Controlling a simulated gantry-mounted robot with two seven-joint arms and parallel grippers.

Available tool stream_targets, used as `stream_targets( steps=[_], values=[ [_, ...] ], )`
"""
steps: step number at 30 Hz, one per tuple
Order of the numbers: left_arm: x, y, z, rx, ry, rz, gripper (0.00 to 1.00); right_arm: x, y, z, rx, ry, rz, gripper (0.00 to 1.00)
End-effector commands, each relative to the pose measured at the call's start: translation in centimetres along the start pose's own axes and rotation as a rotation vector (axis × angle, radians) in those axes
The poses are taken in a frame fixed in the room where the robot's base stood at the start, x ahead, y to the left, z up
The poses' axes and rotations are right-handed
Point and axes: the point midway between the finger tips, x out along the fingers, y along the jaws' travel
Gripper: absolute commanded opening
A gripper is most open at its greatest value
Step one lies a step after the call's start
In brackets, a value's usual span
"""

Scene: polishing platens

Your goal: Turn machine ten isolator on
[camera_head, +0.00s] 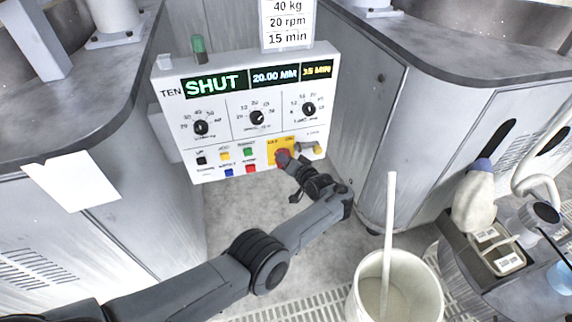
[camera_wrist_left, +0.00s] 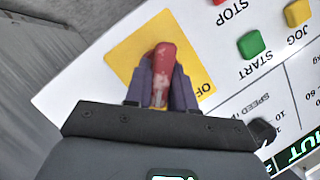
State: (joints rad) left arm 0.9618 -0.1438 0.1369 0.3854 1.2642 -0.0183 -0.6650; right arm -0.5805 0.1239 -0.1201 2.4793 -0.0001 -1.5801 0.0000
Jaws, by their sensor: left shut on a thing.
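The machine ten control panel (camera_head: 222,110) is a white box with "TEN" at its left and a display reading "SHUT". Its isolator is a red handle (camera_wrist_left: 163,58) on a yellow plate (camera_head: 271,147) at the panel's lower right. In the left wrist view the yellow plate (camera_wrist_left: 130,50) shows part of the word "OFF" beside the handle. My left gripper (camera_head: 288,162) is at the isolator. In the left wrist view its purple fingers (camera_wrist_left: 160,85) are shut on the red handle, one on each side. My right gripper is out of view.
Dials and coloured buttons, including a green START (camera_wrist_left: 252,44), sit close to the isolator. A white bucket (camera_head: 364,294) with a stick stands at lower right. Grey cabinets (camera_head: 425,120) flank the panel. A white card (camera_head: 71,181) hangs at left.

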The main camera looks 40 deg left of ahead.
Motion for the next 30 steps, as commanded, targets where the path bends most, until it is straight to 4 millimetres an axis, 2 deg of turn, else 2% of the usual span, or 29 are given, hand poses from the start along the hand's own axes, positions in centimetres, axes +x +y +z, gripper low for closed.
stream_targets(
  steps=[14,15,18,19,30],
  values=[
    [0.07,0.19,0.28,0.018,-0.003,-0.002,0.00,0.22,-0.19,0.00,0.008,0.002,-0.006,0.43],
    [0.08,0.19,0.28,0.018,-0.003,-0.002,0.27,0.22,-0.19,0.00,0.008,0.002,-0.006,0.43],
    [0.06,0.17,0.23,0.017,-0.003,-0.002,0.42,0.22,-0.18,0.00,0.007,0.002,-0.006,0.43],
    [0.06,0.15,0.21,0.016,-0.002,-0.002,0.45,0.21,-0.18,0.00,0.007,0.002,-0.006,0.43],
    [-0.46,-0.01,-0.01,0.014,-0.001,-0.003,0.45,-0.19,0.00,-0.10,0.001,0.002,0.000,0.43]
  ],
)
